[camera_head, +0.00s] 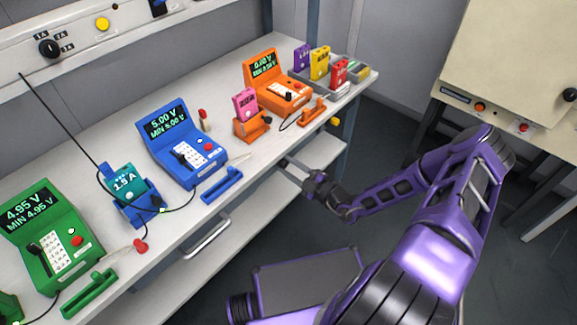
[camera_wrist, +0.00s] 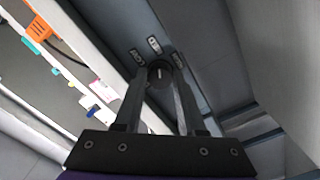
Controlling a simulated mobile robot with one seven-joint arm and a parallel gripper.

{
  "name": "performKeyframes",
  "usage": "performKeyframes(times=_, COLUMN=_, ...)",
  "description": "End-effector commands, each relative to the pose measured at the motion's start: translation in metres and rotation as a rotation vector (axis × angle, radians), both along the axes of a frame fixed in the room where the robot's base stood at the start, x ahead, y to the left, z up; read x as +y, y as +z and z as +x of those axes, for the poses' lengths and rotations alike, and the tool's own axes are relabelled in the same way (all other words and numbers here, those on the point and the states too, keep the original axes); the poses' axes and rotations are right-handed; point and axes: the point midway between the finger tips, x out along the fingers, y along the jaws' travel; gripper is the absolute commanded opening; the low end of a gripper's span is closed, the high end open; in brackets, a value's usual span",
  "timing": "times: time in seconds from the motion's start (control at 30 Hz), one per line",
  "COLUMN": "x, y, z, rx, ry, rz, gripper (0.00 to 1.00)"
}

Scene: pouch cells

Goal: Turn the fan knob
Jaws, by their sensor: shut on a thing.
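The fan knob (camera_wrist: 159,74) is a small round dark knob with a light pointer mark, on a grey-blue panel in the wrist view. My gripper (camera_head: 287,166) is at the bench's front edge in the head view. Its two dark fingers stand on either side of the knob in the wrist view, shut on it. The knob is hidden in the head view.
The white bench (camera_head: 100,150) carries green, blue (camera_head: 180,140) and orange (camera_head: 278,82) testers, clamps and colored pouch cells. A drawer handle (camera_head: 207,240) and lower shelf (camera_head: 240,220) lie below. A beige cabinet (camera_head: 515,60) stands at the right.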

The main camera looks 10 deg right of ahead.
Motion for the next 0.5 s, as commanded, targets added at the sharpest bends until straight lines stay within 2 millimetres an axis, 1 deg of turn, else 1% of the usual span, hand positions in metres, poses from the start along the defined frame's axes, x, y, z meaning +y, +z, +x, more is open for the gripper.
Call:
performKeyframes(times=0.47, x=-0.0006, y=-0.0008, z=-0.0004, rx=0.01, ry=-0.001, rz=0.01, gripper=0.0)
performKeyframes(times=0.5, x=-0.0006, y=-0.0008, z=-0.0004, rx=0.01, ry=-0.001, rz=0.01, gripper=0.43)
